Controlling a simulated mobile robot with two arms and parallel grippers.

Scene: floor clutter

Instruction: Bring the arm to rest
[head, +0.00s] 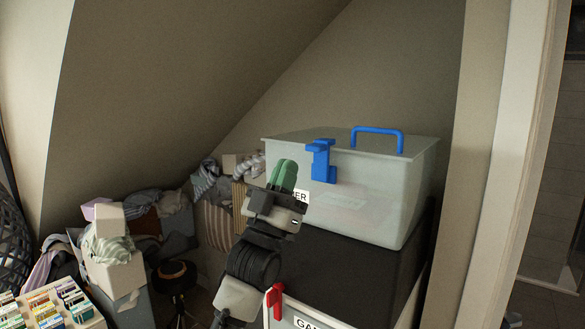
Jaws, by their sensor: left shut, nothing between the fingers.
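My left gripper (284,176) is in the middle of the head view, with green fingers pointing up. Its fingers are shut with nothing between them. My left arm (253,265) rises from the bottom of the picture to it. The gripper shows in front of the left side of a pale translucent box (390,190) and hides part of that box's label. Whether it touches the box cannot be told. My right gripper is not in view.
The translucent box has a blue handle (378,130) and blue latch (321,160). It sits on a dark box (345,270) with a red latch (274,301). Clothes-filled containers (115,255) crowd the left, near a divided tray (50,308). A sloped ceiling is above; a doorway is at right.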

